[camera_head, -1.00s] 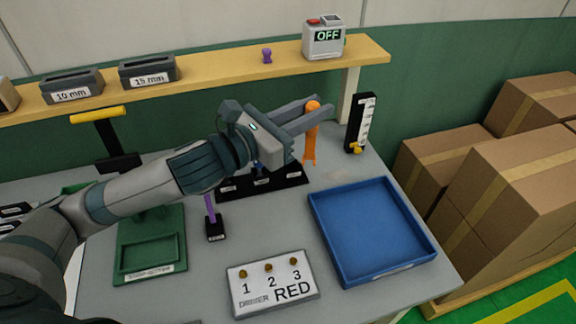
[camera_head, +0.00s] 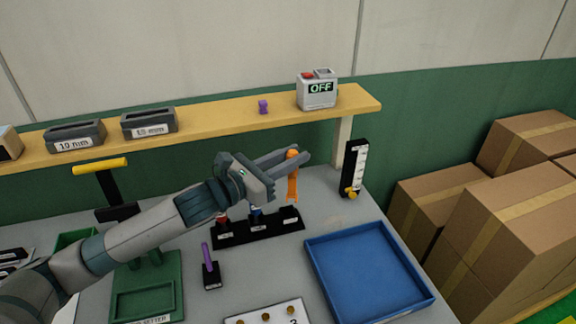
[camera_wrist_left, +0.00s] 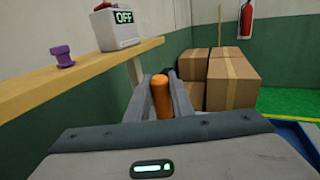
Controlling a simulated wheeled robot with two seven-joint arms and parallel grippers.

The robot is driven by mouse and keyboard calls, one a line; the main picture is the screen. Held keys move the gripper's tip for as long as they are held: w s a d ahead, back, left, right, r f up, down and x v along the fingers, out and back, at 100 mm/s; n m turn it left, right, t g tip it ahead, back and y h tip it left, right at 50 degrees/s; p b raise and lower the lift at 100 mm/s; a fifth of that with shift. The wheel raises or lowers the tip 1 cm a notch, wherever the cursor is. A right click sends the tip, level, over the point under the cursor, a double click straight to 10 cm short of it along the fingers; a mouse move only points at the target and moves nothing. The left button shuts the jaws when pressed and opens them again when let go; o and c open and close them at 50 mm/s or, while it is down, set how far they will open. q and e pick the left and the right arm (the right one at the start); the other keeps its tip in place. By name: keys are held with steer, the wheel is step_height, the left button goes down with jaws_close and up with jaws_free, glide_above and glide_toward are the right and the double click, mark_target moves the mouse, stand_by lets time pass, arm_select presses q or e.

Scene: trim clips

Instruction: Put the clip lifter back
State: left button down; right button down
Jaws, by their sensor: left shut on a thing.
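The clip lifter is an orange tool (camera_head: 292,184) with a forked lower end. My left gripper (camera_head: 298,155) is shut on its upper handle. The tool hangs upright, fork down, over the right end of the black labelled rack (camera_head: 258,229). I cannot tell whether the fork touches the rack. In the left wrist view, the orange handle (camera_wrist_left: 161,97) stands between the two fingers. The rack also bears a red-topped piece (camera_head: 222,220) and a blue piece (camera_head: 256,216). My right gripper is not in view.
A blue tray (camera_head: 318,272) lies to the right of the rack. A black gauge (camera_head: 353,168) stands behind it. A purple-handled tool (camera_head: 207,257) stands in front of the rack. The wooden shelf (camera_head: 220,118) bears the OFF box (camera_head: 317,91) and a purple piece (camera_head: 263,107).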

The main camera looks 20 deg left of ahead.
arm_select(q)
steer(key=shift+w+a+f+p, duration=0.15)
steer(key=shift+w+a+f, duration=0.3)
steer(key=shift+w, duration=0.15)
steer(key=shift+w+a+f+p, duration=0.15)
steer(key=shift+w+a+f, duration=0.25)
steer(key=shift+w, duration=0.15)
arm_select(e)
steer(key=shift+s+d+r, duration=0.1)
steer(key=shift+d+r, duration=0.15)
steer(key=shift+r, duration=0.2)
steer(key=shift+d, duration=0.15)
arm_select(q)
steer(key=shift+f, duration=0.15)
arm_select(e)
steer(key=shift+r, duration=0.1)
